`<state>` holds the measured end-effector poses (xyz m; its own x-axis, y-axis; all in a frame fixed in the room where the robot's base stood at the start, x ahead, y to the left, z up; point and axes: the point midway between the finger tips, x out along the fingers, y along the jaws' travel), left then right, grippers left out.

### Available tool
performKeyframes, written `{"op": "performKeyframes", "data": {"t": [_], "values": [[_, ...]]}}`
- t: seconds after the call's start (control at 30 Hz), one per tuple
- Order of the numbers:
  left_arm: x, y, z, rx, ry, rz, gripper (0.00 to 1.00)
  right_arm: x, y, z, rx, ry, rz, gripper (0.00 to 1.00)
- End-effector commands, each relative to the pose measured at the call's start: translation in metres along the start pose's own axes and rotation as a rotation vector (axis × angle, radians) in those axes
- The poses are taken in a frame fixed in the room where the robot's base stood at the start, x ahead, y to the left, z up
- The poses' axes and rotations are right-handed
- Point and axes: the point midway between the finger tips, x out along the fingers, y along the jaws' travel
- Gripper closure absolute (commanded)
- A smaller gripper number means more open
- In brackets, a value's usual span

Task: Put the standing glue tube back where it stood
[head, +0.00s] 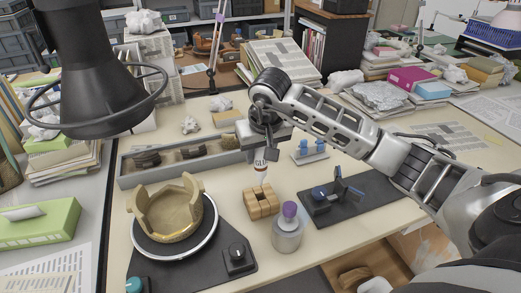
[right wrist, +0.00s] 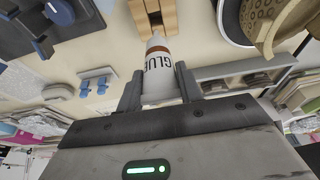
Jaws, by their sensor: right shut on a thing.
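My right gripper (head: 261,152) is shut on the glue tube (head: 260,164), a white tube with an orange-brown band and "GLU" lettering. The right wrist view shows the tube (right wrist: 158,75) between the two fingers (right wrist: 158,88), with its narrow end pointing away from the gripper. In the head view the tube hangs roughly upright, narrow end down, just above a small wooden block stand (head: 261,203) with slots. The stand also shows at the top of the wrist view (right wrist: 154,14). The tube appears apart from the stand. My left gripper is not in view.
Left of the stand, a partly rebuilt tan bowl (head: 168,212) sits on a round turntable. A purple-capped bottle (head: 288,230) stands close in front. A dark mat with a clamp (head: 338,192) lies right; a grey sherd tray (head: 185,157) lies behind. A black hooded fixture (head: 95,70) hangs at upper left.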

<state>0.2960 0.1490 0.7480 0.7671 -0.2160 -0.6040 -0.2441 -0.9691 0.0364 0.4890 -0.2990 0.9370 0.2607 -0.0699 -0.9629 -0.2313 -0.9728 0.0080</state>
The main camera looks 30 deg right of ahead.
Motion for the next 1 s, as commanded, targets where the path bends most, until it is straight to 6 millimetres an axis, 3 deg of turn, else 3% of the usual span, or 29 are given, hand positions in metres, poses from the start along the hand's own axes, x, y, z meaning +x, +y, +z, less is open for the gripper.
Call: {"op": "performKeyframes", "data": {"t": [0.5,1.0], "values": [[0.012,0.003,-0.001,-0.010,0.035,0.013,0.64,0.033,0.000,0.009,0.001,0.001,0.001,0.77],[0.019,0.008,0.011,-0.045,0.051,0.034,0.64,0.061,-0.001,0.017,0.001,0.001,0.000,0.77]]}}
